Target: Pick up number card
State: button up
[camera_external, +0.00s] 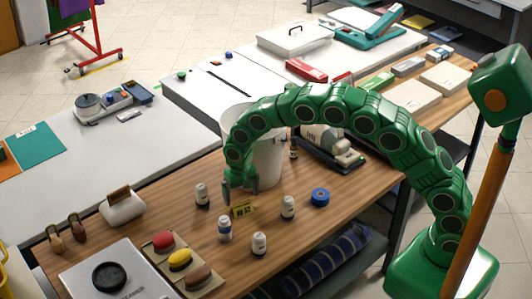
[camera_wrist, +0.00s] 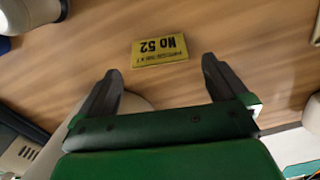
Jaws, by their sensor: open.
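The number card is a small yellow card (camera_external: 243,209) on the wooden table, in front of my gripper. In the wrist view the card (camera_wrist: 159,50) reads "No 52" upside down and lies beyond the fingertips, roughly centred between them. My gripper (camera_external: 242,187) points down in front of the white bin. In the wrist view my gripper (camera_wrist: 159,75) has its two dark fingers spread wide with nothing between them. It is apart from the card; its exact height above the table is hard to tell.
A blue tape roll (camera_external: 320,197) lies further right. A white bin (camera_external: 268,160) stands behind my gripper. Bare wood surrounds the card.

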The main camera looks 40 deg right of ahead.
aim_at(242, 203)
jog(key=shift+w+d+f, duration=0.1)
jog(key=shift+f, duration=2.5)
jog(key=shift+c, duration=0.3)
jog(key=c, duration=0.9)
jog(key=shift+o, duration=0.2)
jog(key=shift+r, duration=0.1)
